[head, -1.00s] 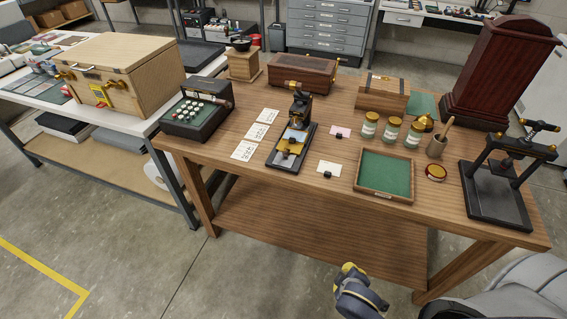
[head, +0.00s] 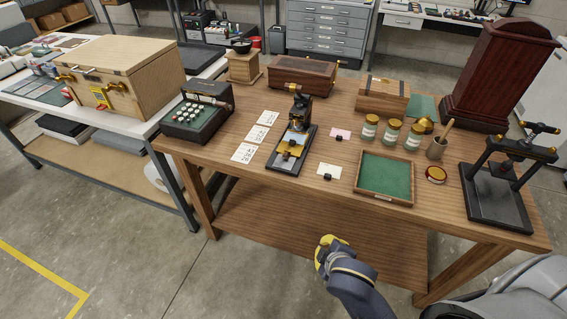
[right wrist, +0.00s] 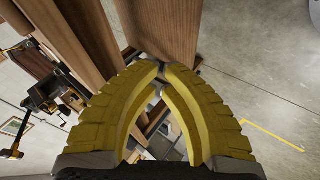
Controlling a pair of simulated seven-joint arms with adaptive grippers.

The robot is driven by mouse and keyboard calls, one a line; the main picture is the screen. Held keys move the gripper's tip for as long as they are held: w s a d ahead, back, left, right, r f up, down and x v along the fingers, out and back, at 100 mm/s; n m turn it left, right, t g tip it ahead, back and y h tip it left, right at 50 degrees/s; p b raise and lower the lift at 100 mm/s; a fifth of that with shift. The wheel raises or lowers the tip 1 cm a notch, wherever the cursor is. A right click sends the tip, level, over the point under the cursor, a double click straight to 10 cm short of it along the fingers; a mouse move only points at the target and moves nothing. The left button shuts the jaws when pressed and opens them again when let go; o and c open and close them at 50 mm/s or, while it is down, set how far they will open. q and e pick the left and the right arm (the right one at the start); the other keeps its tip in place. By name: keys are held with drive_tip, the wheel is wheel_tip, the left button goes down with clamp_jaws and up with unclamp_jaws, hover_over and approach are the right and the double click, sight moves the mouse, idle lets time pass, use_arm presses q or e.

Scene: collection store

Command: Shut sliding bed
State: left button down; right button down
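A small black device (head: 297,117) with a brass-coloured middle stands upright near the centre of the wooden table in the head view. Its long bed (head: 284,163) reaches from under the upright part toward the table's front edge, with a yellow plate (head: 291,145) on it. I take this to be the sliding bed. My right gripper (head: 322,254), with yellow fingers, is in front of and below the table edge, well apart from the device. In the right wrist view its fingertips (right wrist: 162,71) meet or nearly meet, with nothing seen between them. My left gripper is not in view.
On the wooden table (head: 225,176) stand a keyed black box (head: 197,112), a green-lined tray (head: 385,178), several jars and a black press (head: 497,181). Cards lie on both sides of the device. A lower shelf (head: 300,225) is behind my right gripper.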

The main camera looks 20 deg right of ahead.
drive_tip(key=w+a+r+n+g+y, duration=0.1)
drive_tip(key=w+a+r+n+y, duration=0.25)
drive_tip(key=w+a+n, duration=0.5)
drive_tip(key=w+a+r+n+g+y, duration=0.1)
drive_tip(key=w+a+r+n+y, duration=0.35)
drive_tip(key=a, duration=0.75)
drive_tip(key=n+g+h, duration=0.4)
drive_tip(key=n+h, duration=0.3)
drive_tip(key=h, duration=0.1)
approach(284, 166)
drive_tip(key=s+a+r, duration=0.2)
drive_tip(key=s, duration=0.2)
drive_tip(key=x, duration=1)
drive_tip(key=shift+a, duration=0.2)
drive_tip(key=shift+w+d, duration=0.35)
drive_tip(key=shift+w, duration=0.25)
drive_tip(key=shift+w+d, duration=0.35)
drive_tip(key=shift+w, duration=0.25)
drive_tip(key=shift+w+d, duration=0.35)
drive_tip(key=shift+w, duration=0.3)
